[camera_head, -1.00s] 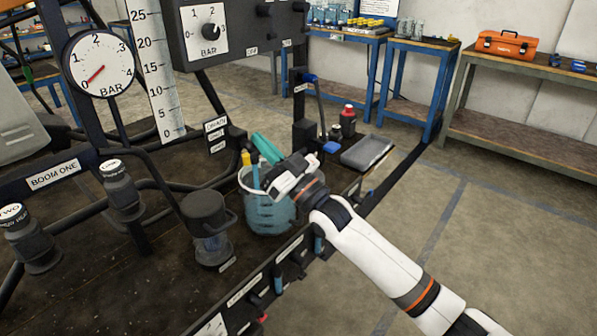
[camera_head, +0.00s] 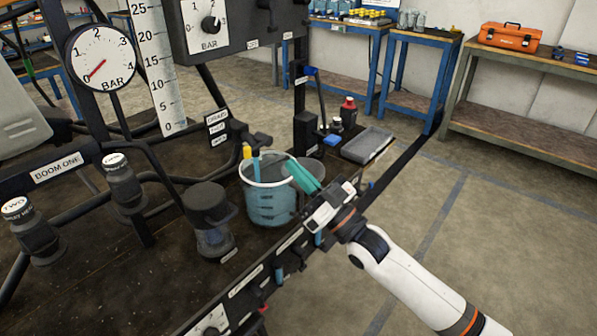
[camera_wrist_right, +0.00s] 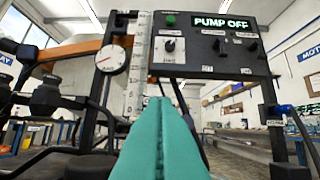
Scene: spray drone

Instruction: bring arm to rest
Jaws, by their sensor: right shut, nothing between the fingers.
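My right gripper (camera_head: 306,175) has teal fingers pressed together with nothing between them. In the head view it is over the right rim of the clear measuring bucket (camera_head: 268,205), pointing up and left. In the right wrist view the shut teal fingers (camera_wrist_right: 160,140) fill the lower middle, with the panel behind. The right arm (camera_head: 400,275) comes in from the lower right, its white forearm beyond the bench's front edge. The bucket holds bluish liquid and a few upright tools, one with a yellow top. My left gripper is not in view.
A grey tray (camera_head: 367,145) and a red-capped bottle (camera_head: 348,112) stand behind the bucket. A dark filter cup (camera_head: 209,218) stands to its left. The panel (camera_wrist_right: 208,45) reads PUMP OFF. Open floor (camera_head: 500,240) lies to the right.

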